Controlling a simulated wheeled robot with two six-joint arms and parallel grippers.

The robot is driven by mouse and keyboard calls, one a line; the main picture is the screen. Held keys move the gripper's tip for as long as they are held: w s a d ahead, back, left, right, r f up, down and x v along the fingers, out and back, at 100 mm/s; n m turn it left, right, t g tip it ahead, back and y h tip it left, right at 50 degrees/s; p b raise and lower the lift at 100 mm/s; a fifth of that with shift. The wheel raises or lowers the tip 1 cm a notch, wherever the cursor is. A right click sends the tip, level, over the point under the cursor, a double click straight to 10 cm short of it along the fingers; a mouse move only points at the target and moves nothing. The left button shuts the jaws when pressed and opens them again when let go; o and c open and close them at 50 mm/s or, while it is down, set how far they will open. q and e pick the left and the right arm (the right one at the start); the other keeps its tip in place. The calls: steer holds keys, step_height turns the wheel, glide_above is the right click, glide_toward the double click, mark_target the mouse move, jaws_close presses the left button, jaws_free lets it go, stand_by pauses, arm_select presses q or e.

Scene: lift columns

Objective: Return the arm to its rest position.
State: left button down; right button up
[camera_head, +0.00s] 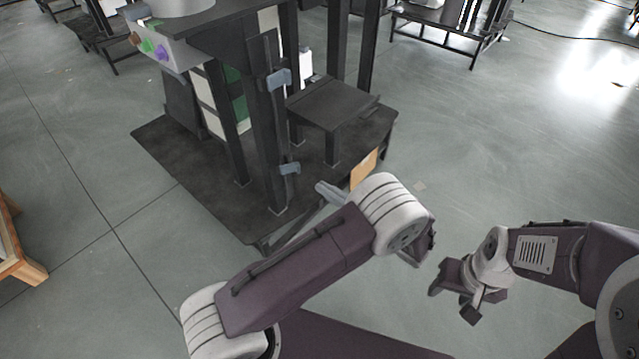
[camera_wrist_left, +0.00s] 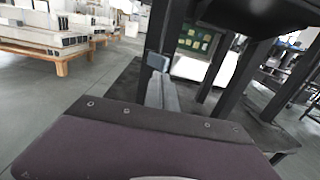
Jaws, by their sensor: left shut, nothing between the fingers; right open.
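My left arm reaches in from the lower left of the head view, folded at the elbow. My left gripper (camera_head: 324,189) shows as thin grey fingers beyond the forearm, close to the dark station (camera_head: 200,182). The left wrist view shows these fingers (camera_wrist_left: 163,92) together and empty, with the gripper's purple body below. They point toward a dark post with a blue-grey clip (camera_wrist_left: 156,60); whether they touch it I cannot tell. My right gripper (camera_head: 454,296) is open and empty above bare floor at the right.
The station has upright posts, a blue-grey clip (camera_head: 290,168), a low black step (camera_head: 332,104) and a box with coloured buttons (camera_head: 160,50). A wooden pallet (camera_head: 28,270) is at the left edge. A black bench (camera_head: 450,22) stands behind. Floor at the right is clear.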

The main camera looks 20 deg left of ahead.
stand_by(0.5)
arm_select(q)
steer(key=s+a+r+n+g+h+p, duration=0.1)
steer(key=s+a+r+n+g+p, duration=0.25)
steer(key=a+r, duration=0.35)
steer(key=s+a+r+n+g+h+p, duration=0.1)
steer(key=s+a+r+n+g+p, duration=0.2)
steer(key=a+r+n+g, duration=0.35)
steer(key=s+f+n+h+p, duration=0.2)
steer(key=s+n+h, duration=0.1)
steer(key=s+h, duration=0.25)
steer(key=s+f+n+h+p, duration=0.1)
steer(key=s+f+n+h, duration=0.1)
steer(key=s+h, duration=0.3)
steer(key=w+d+f+n+t+h, duration=0.3)
steer(key=d+f+n+t+h, duration=0.15)
steer(key=d+n, duration=0.45)
step_height(320, 180, up, 38)
steer(key=d+m+p, duration=0.1)
steer(key=p, duration=3.7)
steer(key=shift+s, duration=0.45)
